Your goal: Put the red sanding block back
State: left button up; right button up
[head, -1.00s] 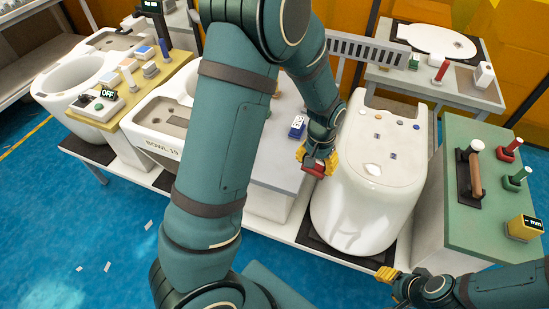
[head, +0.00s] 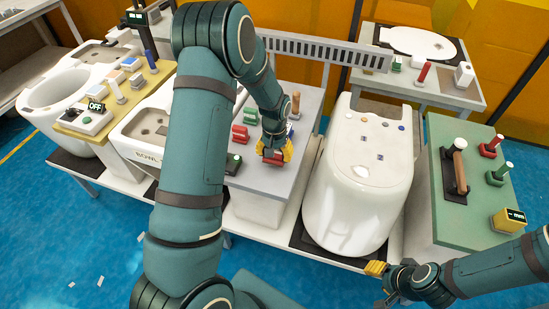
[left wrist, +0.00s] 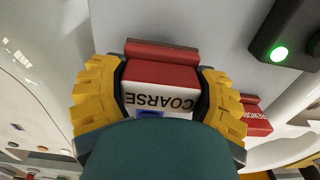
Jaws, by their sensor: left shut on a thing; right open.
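The red sanding block (head: 272,161) is in my left gripper (head: 274,152), over the grey worktop (head: 265,185) left of the white toilet bowl. In the left wrist view the block (left wrist: 160,73) is red with a white face marked COARSE, and my left gripper's yellow fingers (left wrist: 158,85) are shut on its two sides. The grey surface lies close behind it; I cannot tell whether the block touches it. My right gripper (head: 377,268) is open and empty at the lower right, in front of the bowl.
Red (head: 240,132) and green (head: 250,116) blocks stand on the worktop behind my left gripper. A dark box with a green light (left wrist: 288,38) is close by, as is a red block marked REWORK (left wrist: 255,117). The white bowl (head: 355,185) stands to the right.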

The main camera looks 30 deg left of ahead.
pick_arm(q)
notch_tip(320, 180, down, 2)
jog(key=shift+w+f, duration=0.1)
jog(key=shift+f, duration=0.05)
jog(key=shift+f, duration=0.1)
jog(key=o, duration=1.3)
